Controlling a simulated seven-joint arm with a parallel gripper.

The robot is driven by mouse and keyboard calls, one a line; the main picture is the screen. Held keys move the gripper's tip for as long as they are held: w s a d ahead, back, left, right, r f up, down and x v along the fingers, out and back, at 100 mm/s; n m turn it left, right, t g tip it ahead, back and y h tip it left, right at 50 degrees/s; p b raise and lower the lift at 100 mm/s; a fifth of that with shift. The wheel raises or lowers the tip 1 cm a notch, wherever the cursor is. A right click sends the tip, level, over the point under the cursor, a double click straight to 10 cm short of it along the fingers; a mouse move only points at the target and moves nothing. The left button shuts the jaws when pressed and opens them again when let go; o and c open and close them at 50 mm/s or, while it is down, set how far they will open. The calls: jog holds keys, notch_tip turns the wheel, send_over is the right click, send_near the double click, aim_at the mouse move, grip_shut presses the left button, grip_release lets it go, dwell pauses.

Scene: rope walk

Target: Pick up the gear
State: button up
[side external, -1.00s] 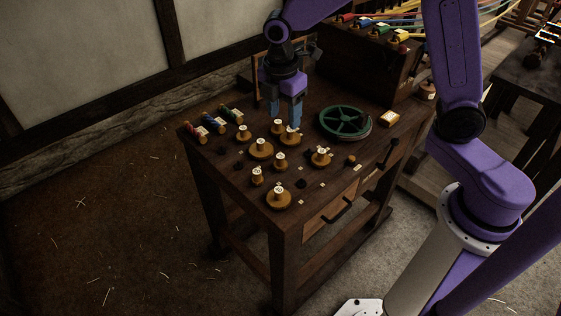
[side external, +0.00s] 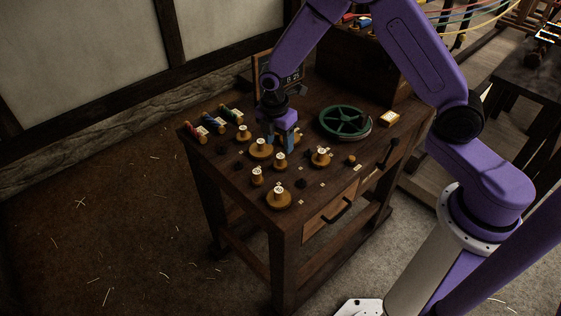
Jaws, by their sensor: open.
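Several brass-coloured gears with upright hubs and pale tags stand on the dark wooden table (side external: 235,180) in the side external view. I cannot tell which one the task means. One gear (side external: 260,149) is just left of my gripper (side external: 282,147), one (side external: 280,161) is just in front of it, and a larger one (side external: 320,157) is to its right. Others (side external: 278,197) are nearer the front corner. My gripper is open and points down among the gears, its blue fingers low near the tabletop. It hides the spot between its fingers, so I cannot see whether a gear is there.
A green spoked wheel (side external: 344,122) lies right of my gripper. Three coloured spools (side external: 213,124) lie at the left edge. A dark wooden box (side external: 350,66) stands at the back. Small dark pegs and pale tags dot the table. The front has a drawer (side external: 331,210).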

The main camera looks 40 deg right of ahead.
aim_at(280, 156)
jog(key=shift+d+f, duration=0.15)
jog(key=shift+f, duration=1.45)
jog(key=shift+d+f, duration=0.1)
jog(key=shift+f, duration=1.5)
jog(key=c, duration=0.8)
